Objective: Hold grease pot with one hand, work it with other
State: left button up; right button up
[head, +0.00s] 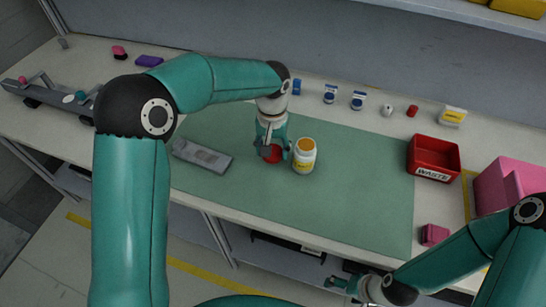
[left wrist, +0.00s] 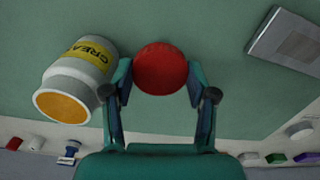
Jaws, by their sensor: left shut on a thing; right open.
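The grease pot (head: 305,157) stands upright on the green mat, white with a yellow label and an orange round top. In the left wrist view the pot (left wrist: 88,68) shows part of its label and its orange end. My left gripper (head: 273,150) is just left of the pot, pointing down. It is shut on a red round lid-like piece (left wrist: 160,68), which also shows low between the fingers in the head view (head: 271,156). Whether the piece touches the mat I cannot tell. My right gripper (head: 343,286) is open and empty, in front of the table's near edge.
A grey flat plate (head: 203,156) lies left on the green mat (head: 350,200). A red waste bin (head: 433,158) and a pink box (head: 510,187) stand at the right. Several small bottles and parts line the back. The mat right of the pot is clear.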

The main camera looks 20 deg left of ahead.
aim_at(272, 158)
pick_arm(q)
jog(key=shift+f, duration=2)
jog(key=shift+f, duration=0.2)
jog(key=o, duration=1)
jog(key=shift+r, duration=0.1)
jog(key=shift+r, duration=0.15)
